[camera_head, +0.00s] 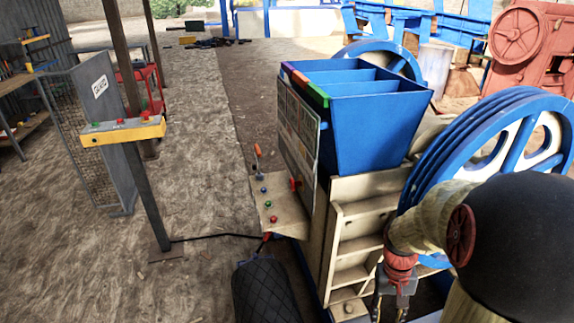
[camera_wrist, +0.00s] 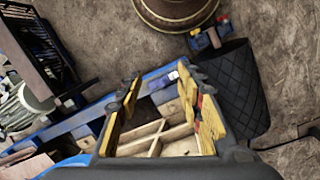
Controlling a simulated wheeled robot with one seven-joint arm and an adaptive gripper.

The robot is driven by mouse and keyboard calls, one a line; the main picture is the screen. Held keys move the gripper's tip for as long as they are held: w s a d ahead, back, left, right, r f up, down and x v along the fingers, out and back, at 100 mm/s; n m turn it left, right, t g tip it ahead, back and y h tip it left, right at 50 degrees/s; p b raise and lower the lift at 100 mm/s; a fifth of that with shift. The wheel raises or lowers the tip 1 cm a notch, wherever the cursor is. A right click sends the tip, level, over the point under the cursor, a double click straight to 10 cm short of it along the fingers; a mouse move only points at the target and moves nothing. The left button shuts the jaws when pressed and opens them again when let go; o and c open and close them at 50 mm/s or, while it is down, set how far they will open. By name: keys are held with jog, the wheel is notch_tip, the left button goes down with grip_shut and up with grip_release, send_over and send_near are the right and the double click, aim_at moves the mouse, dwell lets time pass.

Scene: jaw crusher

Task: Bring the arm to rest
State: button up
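My gripper (camera_head: 390,304) hangs low at the right in the head view, fingers downward, in front of the crusher's pale stepped side. The wrist view shows the gripper (camera_wrist: 160,88) with its two yellow-padded fingers spread wide and nothing held between them. Beneath the fingers lie a blue frame (camera_wrist: 82,120) and wooden compartments (camera_wrist: 158,137). I cannot tell whether the fingers touch them. My arm, with its black rounded part, covers the lower right of the head view and hides part of the crusher.
The jaw crusher has a blue hopper (camera_head: 375,120), a large blue flywheel (camera_head: 490,135) and a beige button shelf (camera_head: 278,206) with a lever. A yellow control box (camera_head: 122,131) stands on a post at left, beside a mesh panel (camera_head: 85,140). Open floor (camera_head: 195,110) lies between.

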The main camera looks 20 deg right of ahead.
jog(key=a+r+n+t+p, duration=0.1)
jog(key=a+r+n+t, duration=0.5)
jog(key=a+r, duration=1.6)
jog(key=shift+w+a+r+t, duration=0.15)
jog(key=shift+w+r+t, duration=0.3)
jog(key=shift+t, duration=0.25)
